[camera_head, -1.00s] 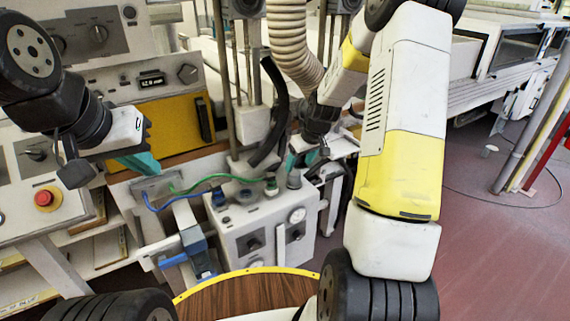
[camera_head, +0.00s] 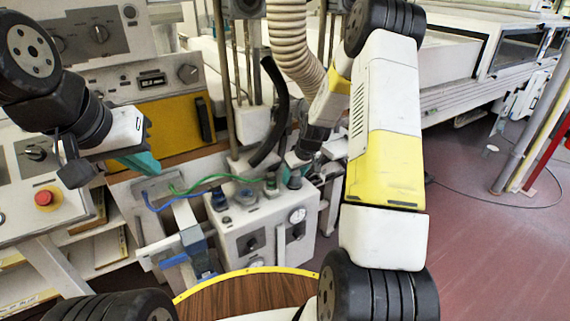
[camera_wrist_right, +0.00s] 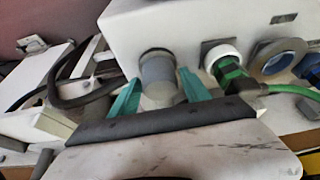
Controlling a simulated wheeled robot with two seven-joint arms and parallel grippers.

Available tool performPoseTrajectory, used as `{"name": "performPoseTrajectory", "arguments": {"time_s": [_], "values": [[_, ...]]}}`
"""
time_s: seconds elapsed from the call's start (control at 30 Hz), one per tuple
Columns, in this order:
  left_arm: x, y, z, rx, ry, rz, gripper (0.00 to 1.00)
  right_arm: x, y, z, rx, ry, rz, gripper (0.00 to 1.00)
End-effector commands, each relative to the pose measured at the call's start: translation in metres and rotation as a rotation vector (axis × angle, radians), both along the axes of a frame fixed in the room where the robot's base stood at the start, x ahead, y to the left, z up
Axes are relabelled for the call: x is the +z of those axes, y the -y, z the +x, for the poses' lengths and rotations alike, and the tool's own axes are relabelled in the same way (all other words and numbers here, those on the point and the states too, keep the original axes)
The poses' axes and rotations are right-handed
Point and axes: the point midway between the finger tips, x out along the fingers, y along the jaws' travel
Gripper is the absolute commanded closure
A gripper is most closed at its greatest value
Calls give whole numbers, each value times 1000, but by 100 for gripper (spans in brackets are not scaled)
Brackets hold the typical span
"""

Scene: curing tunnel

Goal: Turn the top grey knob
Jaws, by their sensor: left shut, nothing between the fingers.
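The top grey knob (camera_wrist_right: 158,72) is a short grey cylinder on the top of the white control box (camera_head: 262,222). In the head view the knob (camera_head: 294,180) is at the box's back right corner, partly hidden by my right gripper (camera_head: 292,167). In the right wrist view, the teal fingers of my right gripper (camera_wrist_right: 160,84) stand one on each side of the knob. They look open, with small gaps to it; contact is hard to tell. My left gripper (camera_head: 142,163) is shut and empty, at the left, away from the knob.
Green-cable (camera_wrist_right: 232,72) and blue-ringed (camera_wrist_right: 278,58) connectors stand beside the knob. A ribbed hose (camera_head: 290,42) and black pipe (camera_head: 274,110) hang behind the box. A panel with a red button (camera_head: 46,198) is at the left.

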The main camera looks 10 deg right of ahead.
Motion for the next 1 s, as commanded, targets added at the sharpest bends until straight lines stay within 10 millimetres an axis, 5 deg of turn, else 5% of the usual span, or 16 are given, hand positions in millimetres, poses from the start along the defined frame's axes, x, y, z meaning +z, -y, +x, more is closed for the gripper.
{"name": "performPoseTrajectory", "arguments": {"time_s": [0.03, 0.27, 0.97, 1.0], "values": [[0, 0, 0, 0, 0, 0, 100, 0, 0, 0, 0, 0, 0, 57], [0, 0, 0, 0, 0, 0, 100, 0, 0, 0, 0, 0, 0, 98], [0, 0, 0, 0, 0, 0, 100, 0, 0, 0, -197, 0, 0, 98], [0, 0, 0, 0, 0, 0, 100, 0, 0, 0, -197, 0, 0, 56]]}}
